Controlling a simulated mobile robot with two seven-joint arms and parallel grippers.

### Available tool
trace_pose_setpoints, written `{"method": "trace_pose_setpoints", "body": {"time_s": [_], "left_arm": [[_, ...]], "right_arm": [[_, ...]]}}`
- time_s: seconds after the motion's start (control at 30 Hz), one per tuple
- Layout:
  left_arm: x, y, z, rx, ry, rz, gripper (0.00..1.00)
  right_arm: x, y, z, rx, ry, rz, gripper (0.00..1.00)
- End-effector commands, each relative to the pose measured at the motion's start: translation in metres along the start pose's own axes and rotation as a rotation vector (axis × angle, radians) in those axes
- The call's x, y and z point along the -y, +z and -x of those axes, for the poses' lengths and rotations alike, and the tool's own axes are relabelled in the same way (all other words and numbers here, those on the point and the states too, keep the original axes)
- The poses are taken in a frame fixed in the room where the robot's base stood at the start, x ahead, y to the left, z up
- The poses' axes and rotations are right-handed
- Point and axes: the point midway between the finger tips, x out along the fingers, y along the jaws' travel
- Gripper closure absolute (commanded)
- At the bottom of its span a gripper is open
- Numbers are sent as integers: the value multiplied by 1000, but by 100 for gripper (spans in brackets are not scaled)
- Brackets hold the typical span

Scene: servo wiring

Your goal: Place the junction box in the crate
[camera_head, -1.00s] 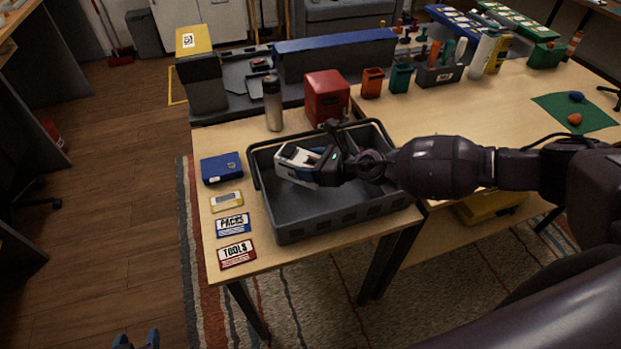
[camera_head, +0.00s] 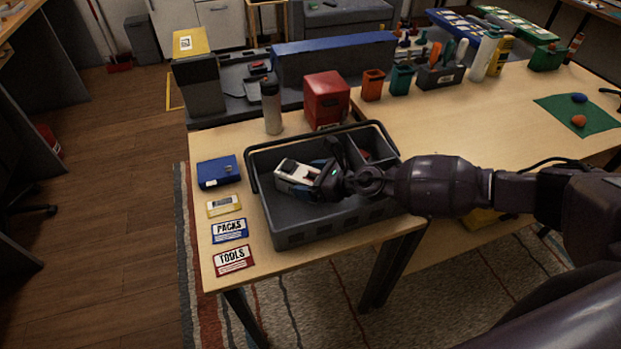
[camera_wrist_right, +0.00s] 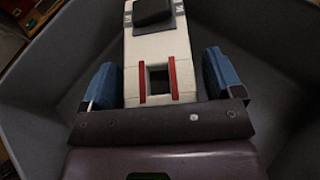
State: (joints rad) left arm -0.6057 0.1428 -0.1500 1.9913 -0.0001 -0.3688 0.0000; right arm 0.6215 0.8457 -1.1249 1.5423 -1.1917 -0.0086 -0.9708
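The junction box (camera_head: 292,171), white and grey with a dark block and red strips, lies low inside the dark grey crate (camera_head: 290,235), in its left part. In the right wrist view the junction box (camera_wrist_right: 158,50) stretches away between the blue fingertips of my right gripper (camera_wrist_right: 163,82). A narrow gap shows beside the right finger, so the gripper looks slightly open around the box. In the head view my right gripper (camera_head: 312,176) is down inside the crate. Whether the box rests flat on the crate floor is partly hidden. My left gripper is not in view.

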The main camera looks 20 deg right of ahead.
Motion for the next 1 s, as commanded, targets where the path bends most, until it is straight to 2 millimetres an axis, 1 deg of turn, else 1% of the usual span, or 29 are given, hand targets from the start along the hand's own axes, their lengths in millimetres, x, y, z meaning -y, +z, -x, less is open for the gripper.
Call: {"method": "trace_pose_setpoints", "body": {"time_s": [0.23,0.37,0.47,0.7,0.8,0.9,1.0], "left_arm": [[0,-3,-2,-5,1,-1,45],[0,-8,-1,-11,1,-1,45],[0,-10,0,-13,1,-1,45],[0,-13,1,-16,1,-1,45],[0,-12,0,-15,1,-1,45],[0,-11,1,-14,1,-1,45],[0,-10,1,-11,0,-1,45]], "right_arm": [[0,0,0,0,0,0,13],[1,5,3,1,-1,1,13],[1,3,16,-1,-1,0,13],[0,3,53,-1,0,0,13],[0,3,65,0,-1,0,13],[0,3,72,0,0,0,13],[0,3,76,0,0,1,13]]}}
